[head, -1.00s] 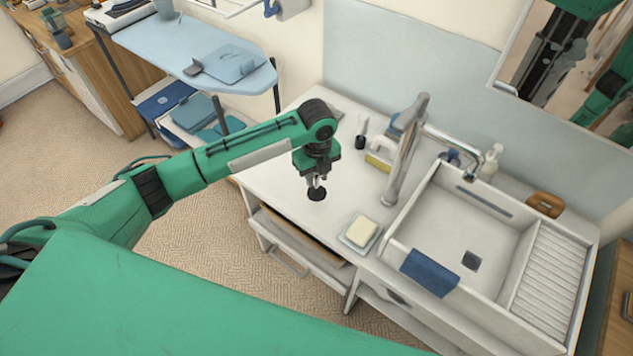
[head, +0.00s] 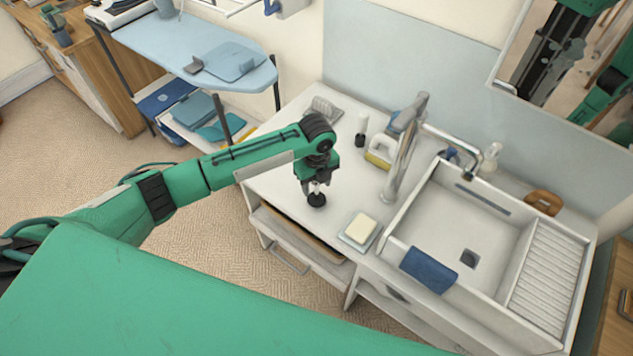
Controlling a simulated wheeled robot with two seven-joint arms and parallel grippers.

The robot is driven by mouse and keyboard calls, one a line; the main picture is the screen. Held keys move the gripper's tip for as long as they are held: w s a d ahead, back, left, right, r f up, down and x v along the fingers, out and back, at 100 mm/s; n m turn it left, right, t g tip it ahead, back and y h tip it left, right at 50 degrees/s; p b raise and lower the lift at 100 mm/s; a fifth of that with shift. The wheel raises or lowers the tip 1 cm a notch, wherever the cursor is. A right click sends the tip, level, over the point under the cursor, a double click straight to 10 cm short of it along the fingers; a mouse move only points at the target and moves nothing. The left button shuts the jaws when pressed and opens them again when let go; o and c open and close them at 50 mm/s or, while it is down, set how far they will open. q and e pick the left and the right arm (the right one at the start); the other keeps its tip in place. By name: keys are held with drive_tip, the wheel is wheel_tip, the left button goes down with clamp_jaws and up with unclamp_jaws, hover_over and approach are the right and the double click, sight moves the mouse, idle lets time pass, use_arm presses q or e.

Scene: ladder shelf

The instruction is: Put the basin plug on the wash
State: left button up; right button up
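The basin plug (head: 317,200), small, round and black, is at the tips of my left gripper (head: 316,188), over the left part of the white washstand top (head: 275,186). The gripper points down and its fingers appear closed on the plug's upper part. The plug is at or very close to the surface; I cannot tell whether it touches. The white basin (head: 490,225) with its dark drain (head: 469,258) lies to the right. My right gripper is not in view.
A soap dish with a pale soap bar (head: 360,229) is right of the plug. A tall metal tap (head: 403,150), a black-and-white bottle (head: 361,131) and a yellow-and-white item (head: 380,153) stand behind. A blue cloth (head: 428,270) hangs over the basin's front edge. The top left of the plug is clear.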

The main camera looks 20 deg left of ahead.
use_arm(q)
wheel_tip(320, 180, up, 11)
drive_tip(key=shift+r+b, duration=0.1)
drive_tip(key=shift+b, duration=1.05)
drive_tip(key=shift+r, duration=0.55)
